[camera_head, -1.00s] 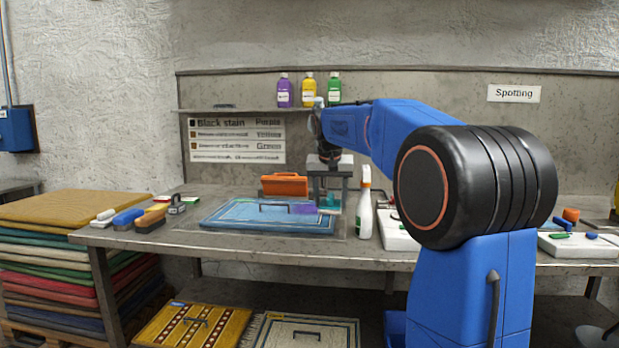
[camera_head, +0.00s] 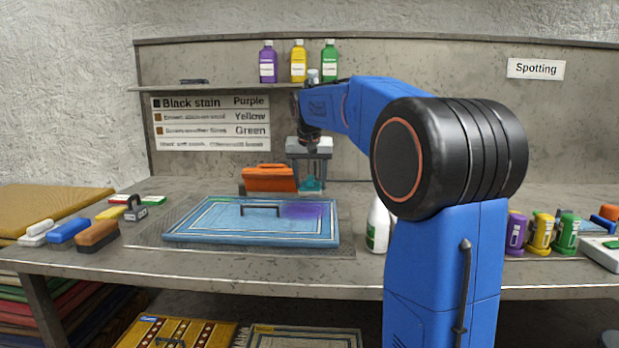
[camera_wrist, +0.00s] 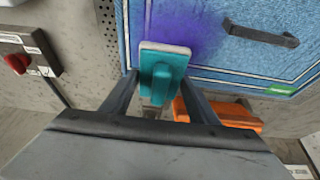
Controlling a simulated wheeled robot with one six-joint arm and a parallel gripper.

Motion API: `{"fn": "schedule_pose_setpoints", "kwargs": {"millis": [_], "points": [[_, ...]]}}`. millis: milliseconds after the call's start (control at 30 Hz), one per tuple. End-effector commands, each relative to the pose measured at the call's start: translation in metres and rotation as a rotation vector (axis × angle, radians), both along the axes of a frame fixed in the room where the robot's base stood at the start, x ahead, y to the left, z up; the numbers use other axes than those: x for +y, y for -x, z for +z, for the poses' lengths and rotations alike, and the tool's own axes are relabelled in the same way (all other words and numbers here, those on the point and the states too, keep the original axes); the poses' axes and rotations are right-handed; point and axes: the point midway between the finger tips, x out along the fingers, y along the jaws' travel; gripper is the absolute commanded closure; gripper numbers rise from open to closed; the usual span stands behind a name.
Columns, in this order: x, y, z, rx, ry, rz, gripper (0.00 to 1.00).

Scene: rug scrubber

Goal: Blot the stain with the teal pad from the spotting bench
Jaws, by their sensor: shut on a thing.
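My gripper (camera_head: 310,178) is shut on the teal pad (camera_head: 312,186) and holds it near the back edge of the blue rug (camera_head: 200,228). In the wrist view the teal pad (camera_wrist: 165,60) sits between the fingers of my gripper (camera_wrist: 160,86), its pale edge outward. The purple stain (camera_head: 303,211) lies on the right part of the rug, in front of the pad in the head view. The stain (camera_wrist: 195,28) also shows in the wrist view, partly covered by the pad. I cannot tell the pad's height above the bench.
An orange block-like tool (camera_head: 269,179) stands behind the rug, close to my gripper's left. A dark bar handle (camera_head: 260,209) rises from the rug. A white spray bottle (camera_head: 377,226) stands to its right. Several brushes (camera_head: 97,235) lie at left. Bottles (camera_head: 298,63) line the shelf.

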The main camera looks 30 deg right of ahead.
Motion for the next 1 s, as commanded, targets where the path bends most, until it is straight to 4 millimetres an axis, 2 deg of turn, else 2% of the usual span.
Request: {"fn": "schedule_pose_setpoints", "kwargs": {"millis": [400,600,1000], "points": [[0.000,0.000,-0.037,0.002,0.000,0.001,0.66],[0.000,0.000,-0.044,0.000,0.000,0.001,0.66],[0.000,0.000,-0.044,0.001,-0.001,0.000,0.66]]}}
